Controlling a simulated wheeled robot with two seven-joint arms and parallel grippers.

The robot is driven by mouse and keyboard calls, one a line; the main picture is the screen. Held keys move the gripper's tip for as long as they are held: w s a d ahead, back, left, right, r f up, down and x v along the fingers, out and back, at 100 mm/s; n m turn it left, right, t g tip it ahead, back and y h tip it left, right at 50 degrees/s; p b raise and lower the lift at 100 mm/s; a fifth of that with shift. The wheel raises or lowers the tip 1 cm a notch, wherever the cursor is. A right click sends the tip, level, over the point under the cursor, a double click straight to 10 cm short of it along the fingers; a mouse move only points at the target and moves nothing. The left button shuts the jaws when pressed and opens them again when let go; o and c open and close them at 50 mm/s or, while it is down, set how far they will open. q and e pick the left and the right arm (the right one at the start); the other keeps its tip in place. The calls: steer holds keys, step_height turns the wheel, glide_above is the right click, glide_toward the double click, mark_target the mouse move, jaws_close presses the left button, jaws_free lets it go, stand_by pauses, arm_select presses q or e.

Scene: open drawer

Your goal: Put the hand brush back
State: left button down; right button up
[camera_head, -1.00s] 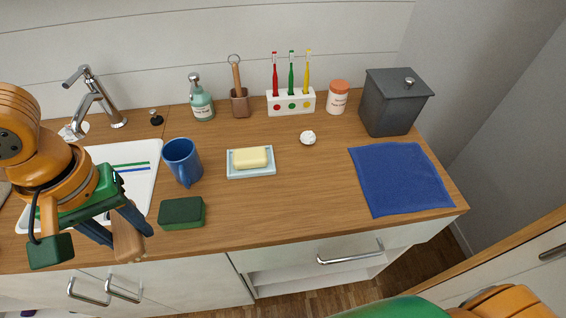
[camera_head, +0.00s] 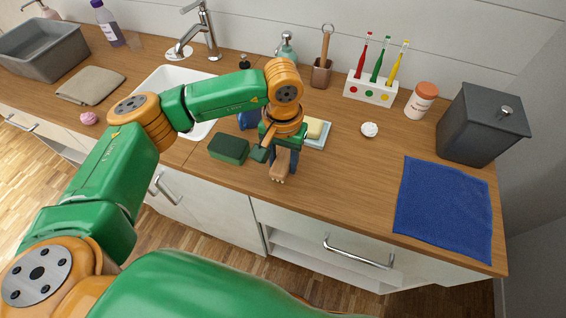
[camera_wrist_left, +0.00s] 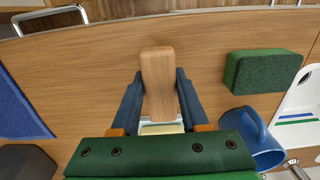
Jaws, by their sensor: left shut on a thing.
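The wooden hand brush (camera_head: 279,165) is held in my left gripper (camera_head: 283,155) above the front part of the counter, left of the middle. Pale bristle tips show at its lower end in the head view. In the left wrist view the brush (camera_wrist_left: 158,70) lies between the two blue fingers of my left gripper (camera_wrist_left: 161,82), which are shut on it, with the wood sticking out past the fingertips. My right gripper is not in view.
A green sponge (camera_head: 229,149) lies left of the gripper; the soap dish (camera_head: 318,142) and blue mug (camera_wrist_left: 262,150) are close behind. A drawer front with a handle (camera_head: 358,252) is below the counter. A blue cloth (camera_head: 444,210) lies right. The counter between is clear.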

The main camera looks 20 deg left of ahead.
mark_target(282, 169)
arm_select(q)
step_height(282, 169, down, 2)
steer(key=shift+a+f+p, duration=0.15)
steer(key=shift+f+p, duration=0.1)
steer(key=shift+p, duration=0.25)
steer(key=shift+f+b, duration=0.35)
steer(key=shift+b, duration=0.05)
steer(key=shift+c, duration=2.1)
jaws_free()
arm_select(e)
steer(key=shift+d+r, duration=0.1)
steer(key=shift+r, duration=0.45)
arm_select(q)
steer(key=shift+r+p, duration=0.3)
steer(key=shift+r, duration=0.25)
step_height(282, 169, up, 12)
steer(key=b, duration=0.2)
steer(key=shift+f+b, duration=0.25)
steer(key=shift+b, duration=0.15)
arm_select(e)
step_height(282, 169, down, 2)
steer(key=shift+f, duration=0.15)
